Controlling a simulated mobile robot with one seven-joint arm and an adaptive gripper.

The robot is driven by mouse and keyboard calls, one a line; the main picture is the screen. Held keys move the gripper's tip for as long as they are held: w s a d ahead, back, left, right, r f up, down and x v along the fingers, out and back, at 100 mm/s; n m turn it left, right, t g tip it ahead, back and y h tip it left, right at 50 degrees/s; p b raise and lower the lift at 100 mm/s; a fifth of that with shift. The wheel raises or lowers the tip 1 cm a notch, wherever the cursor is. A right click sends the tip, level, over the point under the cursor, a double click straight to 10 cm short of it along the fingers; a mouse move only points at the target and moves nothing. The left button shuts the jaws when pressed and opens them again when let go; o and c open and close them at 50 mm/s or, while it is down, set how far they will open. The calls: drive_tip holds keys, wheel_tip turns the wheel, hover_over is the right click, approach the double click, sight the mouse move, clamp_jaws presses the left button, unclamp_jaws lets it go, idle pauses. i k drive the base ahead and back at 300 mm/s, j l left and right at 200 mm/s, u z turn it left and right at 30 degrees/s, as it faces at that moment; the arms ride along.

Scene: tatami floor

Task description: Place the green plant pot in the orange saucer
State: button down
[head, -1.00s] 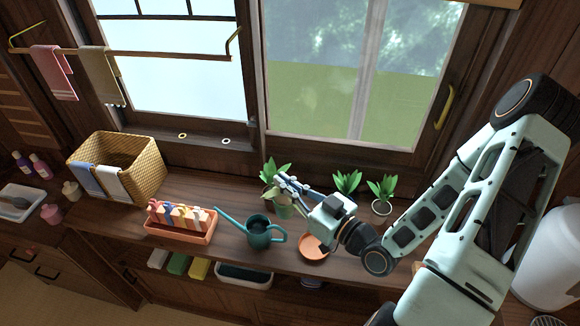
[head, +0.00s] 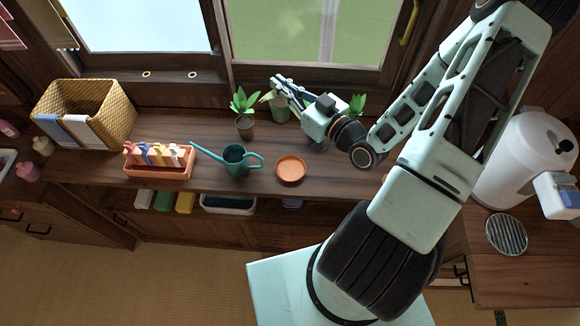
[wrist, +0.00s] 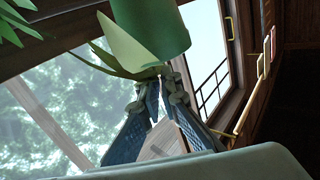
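The green plant pot (head: 280,114) with pale green leaves hangs from my gripper (head: 279,86), above the back of the wooden counter. In the wrist view the pot (wrist: 150,25) shows at the top, and the tips of my gripper (wrist: 160,82) close in at the base of its leaves. The exact contact is partly hidden by the leaves. The orange saucer (head: 291,169) lies empty near the counter's front edge, below the pot in the head view and clear of it.
A dark potted plant (head: 244,126) stands left of the held pot. A teal watering can (head: 236,162) stands just left of the saucer. An orange tray (head: 160,170) of colourful items and a wicker basket (head: 110,110) are farther left. Another plant (head: 357,104) is partly behind my arm.

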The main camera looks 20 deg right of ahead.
sight(291, 169)
drive_tip(key=k+l+u, duration=0.2)
drive_tip(key=u, duration=0.15)
drive_tip(key=k+l+u, duration=0.45)
drive_tip(key=u, duration=0.3)
drive_tip(key=k, duration=0.1)
